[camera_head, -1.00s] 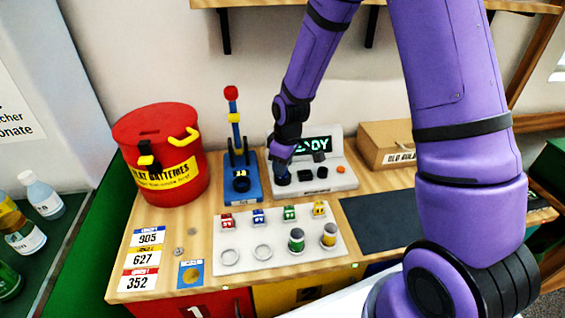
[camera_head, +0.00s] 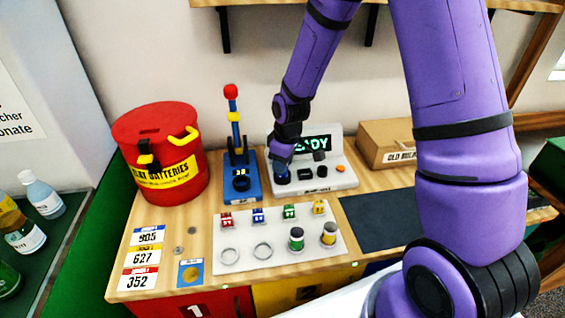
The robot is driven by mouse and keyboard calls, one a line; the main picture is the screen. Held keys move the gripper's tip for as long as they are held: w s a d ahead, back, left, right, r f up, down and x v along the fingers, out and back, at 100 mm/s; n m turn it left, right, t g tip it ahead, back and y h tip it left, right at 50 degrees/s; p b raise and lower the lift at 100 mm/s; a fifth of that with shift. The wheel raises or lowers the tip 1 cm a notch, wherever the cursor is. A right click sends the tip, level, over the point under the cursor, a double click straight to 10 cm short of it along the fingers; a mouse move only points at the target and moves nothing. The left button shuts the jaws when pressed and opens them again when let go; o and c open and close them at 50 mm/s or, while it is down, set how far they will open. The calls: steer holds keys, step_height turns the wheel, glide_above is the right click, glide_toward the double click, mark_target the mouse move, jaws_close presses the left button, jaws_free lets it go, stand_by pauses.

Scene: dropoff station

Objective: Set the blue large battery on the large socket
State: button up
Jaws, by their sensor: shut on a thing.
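My gripper (camera_head: 283,167) hangs at the left end of the grey tester (camera_head: 345,182), whose green-lit screen (camera_head: 318,144) reads "...DY", its left part hidden by my arm. The gripper is shut on a small dark blue thing, which I take to be the blue large battery (camera_head: 282,179). It stands about upright, low over the tester's left end. The large socket seems to lie beneath it and is hidden. I cannot tell whether the battery touches the socket. Darker sockets (camera_head: 305,175) and an orange button (camera_head: 340,169) lie to the right.
A blue lever device (camera_head: 240,184) stands close left, and a red battery bin (camera_head: 165,185) beyond it. A white tray (camera_head: 290,262) in front holds green (camera_head: 296,239) and yellow (camera_head: 329,234) batteries and two empty rings. A cardboard box (camera_head: 385,145) is right; a dark mat (camera_head: 375,222) lies clear.

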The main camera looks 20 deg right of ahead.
steer(key=shift+f, duration=0.6)
steer(key=o, duration=0.7)
steer(key=shift+s+d+r, duration=0.15)
steer(key=shift+r, duration=1.7)
steer(key=shift+s+d+r, duration=0.15)
steer(key=shift+s+r, duration=0.05)
steer(key=shift+r, duration=1.6)
steer(key=shift+s+d+r, duration=0.15)
steer(key=shift+r, duration=1.7)
